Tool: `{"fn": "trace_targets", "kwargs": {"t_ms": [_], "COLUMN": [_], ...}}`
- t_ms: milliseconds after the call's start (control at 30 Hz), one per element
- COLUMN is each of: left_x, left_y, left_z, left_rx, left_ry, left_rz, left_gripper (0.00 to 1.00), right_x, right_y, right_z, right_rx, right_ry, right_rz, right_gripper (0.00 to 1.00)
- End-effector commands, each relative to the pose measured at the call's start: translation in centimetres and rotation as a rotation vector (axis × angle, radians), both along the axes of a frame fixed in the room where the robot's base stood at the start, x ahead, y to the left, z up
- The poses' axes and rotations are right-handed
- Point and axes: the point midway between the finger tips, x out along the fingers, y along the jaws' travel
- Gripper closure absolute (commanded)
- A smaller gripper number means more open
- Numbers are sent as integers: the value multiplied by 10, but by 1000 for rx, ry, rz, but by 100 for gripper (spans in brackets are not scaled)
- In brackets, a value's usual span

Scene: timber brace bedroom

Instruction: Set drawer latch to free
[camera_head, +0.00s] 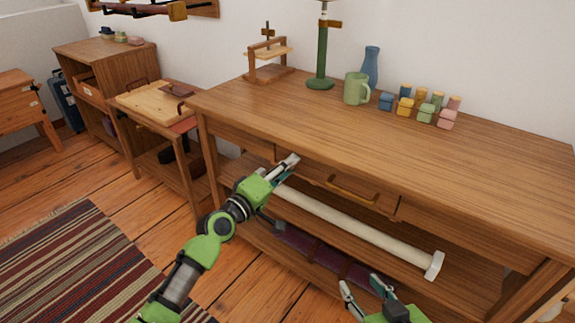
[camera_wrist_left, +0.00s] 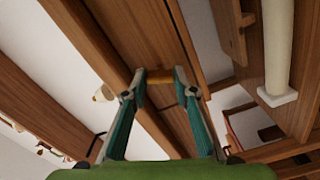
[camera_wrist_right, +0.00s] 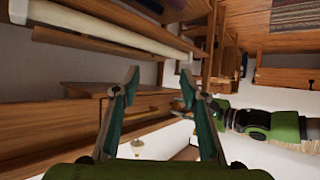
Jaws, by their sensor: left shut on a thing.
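The drawer (camera_head: 380,203) sits under the tabletop of the long wooden desk and looks closed, with a curved yellowish handle (camera_head: 350,190) on its front. My left gripper (camera_head: 290,162) is at the left end of this drawer, just under the tabletop. In the left wrist view its fingertips close on the two sides of a small brass-coloured piece, which looks like the drawer latch (camera_wrist_left: 160,79). The latch is hidden by the gripper in the head view, and its setting cannot be read. My right gripper (camera_head: 362,285) is open and empty, low in front of the desk.
A white roll (camera_head: 360,230) lies on the shelf below the drawer. On the desk (camera_head: 270,105) stand a green mug (camera_head: 357,89), a blue vase (camera_head: 371,66), a green stand (camera_head: 321,60) and several coloured blocks (camera_head: 405,107). A side table (camera_head: 155,104) stands left.

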Motion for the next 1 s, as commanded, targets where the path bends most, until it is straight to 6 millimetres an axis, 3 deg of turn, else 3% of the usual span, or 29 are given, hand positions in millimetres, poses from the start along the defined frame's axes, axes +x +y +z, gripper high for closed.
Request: {"fn": "trace_targets", "kwargs": {"t_ms": [500, 1000], "left_x": [0, 0], "left_y": [0, 0], "left_z": [-2, -3], "left_rx": [-275, -328], "left_ry": [202, 241], "left_rz": [1, 1], "left_gripper": [95, 95], "right_x": [-43, -53], "right_y": [-17, -21], "right_z": [-43, -51], "right_rx": [-60, -72], "right_ry": [261, 316], "right_rz": [-19, -23], "right_gripper": [60, 60]}}
